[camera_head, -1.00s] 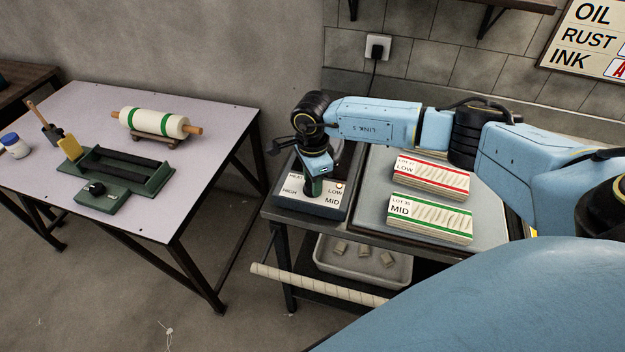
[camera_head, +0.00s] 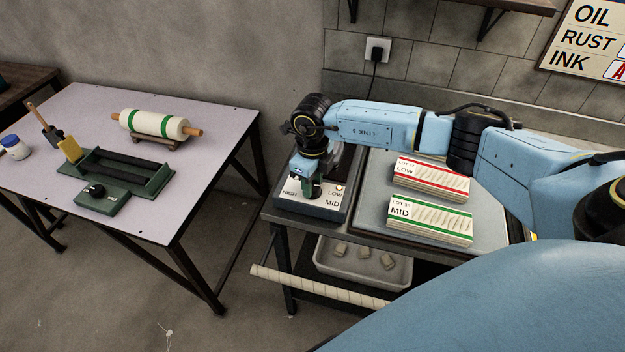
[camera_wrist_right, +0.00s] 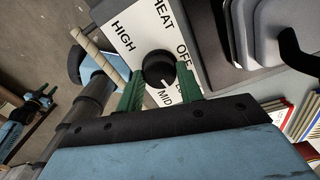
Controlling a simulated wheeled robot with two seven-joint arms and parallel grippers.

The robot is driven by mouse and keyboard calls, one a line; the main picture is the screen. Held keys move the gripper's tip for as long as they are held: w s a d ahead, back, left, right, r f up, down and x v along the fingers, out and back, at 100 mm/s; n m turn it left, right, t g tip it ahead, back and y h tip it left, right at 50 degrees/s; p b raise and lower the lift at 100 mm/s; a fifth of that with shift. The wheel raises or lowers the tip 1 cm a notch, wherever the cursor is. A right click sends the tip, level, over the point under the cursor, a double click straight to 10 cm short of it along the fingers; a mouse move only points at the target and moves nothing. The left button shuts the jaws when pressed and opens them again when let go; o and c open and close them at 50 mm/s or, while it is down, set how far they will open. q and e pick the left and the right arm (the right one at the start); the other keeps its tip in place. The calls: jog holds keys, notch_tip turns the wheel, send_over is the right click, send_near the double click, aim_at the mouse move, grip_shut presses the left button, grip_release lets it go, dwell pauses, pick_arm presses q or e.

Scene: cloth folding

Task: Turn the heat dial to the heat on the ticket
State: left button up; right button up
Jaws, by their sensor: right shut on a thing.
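The heat box (camera_head: 311,208) stands at the left end of the near bench, with HIGH, LOW and MID printed on its white face. My right gripper (camera_head: 312,187) points down over it. In the right wrist view its green fingers (camera_wrist_right: 158,76) are shut on the black heat dial (camera_wrist_right: 158,66), one on each side. A pale mark at the dial's edge lies on the side of MID. Two stacks of cloth carry tickets: the red-banded stack (camera_head: 432,181) reads LOW and the green-banded stack (camera_head: 430,219) reads MID.
A grey tray (camera_head: 404,272) with several small blocks sits on the shelf below. A pale roller bar (camera_head: 320,286) runs along the bench front. The left table (camera_head: 215,120) holds a green-striped roll (camera_head: 153,123), a green device (camera_head: 103,199) and a jar (camera_head: 14,147).

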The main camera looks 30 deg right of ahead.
aim_at(313, 185)
jog(key=m+p, duration=0.1)
jog(key=m, duration=0.4)
jog(key=shift+r+m, duration=0.1)
jog(key=shift+m, duration=0.2)
jog(key=m+p, duration=0.1)
jog(key=m, duration=0.4)
jog(key=shift+w+m+p, duration=0.1)
jog(key=shift+m+p, duration=0.2)
jog(key=shift+p, duration=0.05)
jog(key=o, duration=1)
jog(key=shift+r, duration=0.1)
notch_tip(313, 185, up, 13)
jog(key=shift+r+b, duration=0.1)
jog(key=shift+b, duration=0.35)
